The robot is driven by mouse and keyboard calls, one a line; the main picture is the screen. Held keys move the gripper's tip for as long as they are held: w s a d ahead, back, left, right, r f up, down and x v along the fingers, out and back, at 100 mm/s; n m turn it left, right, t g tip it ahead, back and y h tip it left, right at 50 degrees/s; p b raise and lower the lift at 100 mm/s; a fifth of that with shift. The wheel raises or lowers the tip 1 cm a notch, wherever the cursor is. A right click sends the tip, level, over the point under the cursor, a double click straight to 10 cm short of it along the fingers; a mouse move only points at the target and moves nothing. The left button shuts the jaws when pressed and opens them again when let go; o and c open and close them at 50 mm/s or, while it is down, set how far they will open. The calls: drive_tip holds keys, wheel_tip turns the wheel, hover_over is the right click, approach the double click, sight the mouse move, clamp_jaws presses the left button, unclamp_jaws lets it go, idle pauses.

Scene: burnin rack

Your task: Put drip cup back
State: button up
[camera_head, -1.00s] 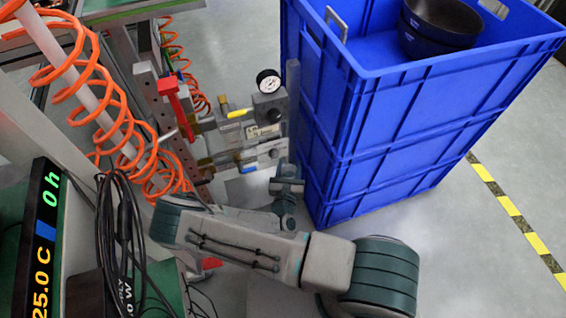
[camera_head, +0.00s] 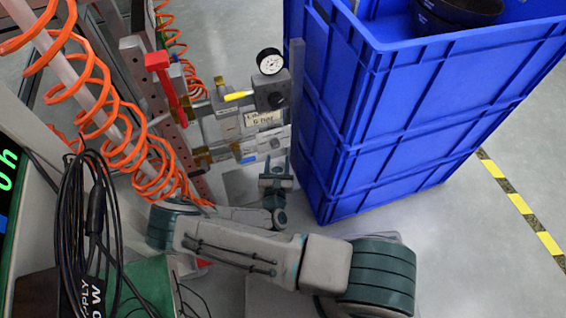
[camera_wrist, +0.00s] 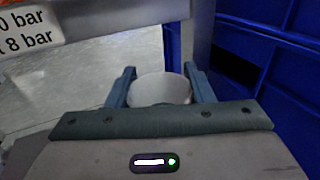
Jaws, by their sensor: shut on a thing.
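My gripper (camera_wrist: 160,72) is shut on the drip cup (camera_wrist: 160,91), a pale, round, shallow cup between its two blue-grey fingers in the wrist view. In the head view my gripper (camera_head: 278,168) is low, just below the air valve assembly (camera_head: 262,112) and left of the blue crates. The cup cannot be made out there. The assembly has a round gauge (camera_head: 270,62), a yellow handle, a red lever and a small label. What lies directly under the cup is hidden in the wrist view.
Orange coiled hoses (camera_head: 110,110) and black cables (camera_head: 85,215) hang at left. Open grey floor (camera_head: 480,240) lies right, with yellow-black tape (camera_head: 520,205).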

drive_tip(key=shift+s+d+r, duration=0.1)
drive_tip(key=shift+s+r, duration=0.35)
drive_tip(key=shift+r, duration=0.05)
drive_tip(key=shift+s+d, duration=0.1)
drive_tip(key=shift+d, duration=0.15)
drive_tip(key=shift+f, duration=0.65)
drive_tip(key=o, duration=1.2)
drive_tip(key=shift+s, duration=0.1)
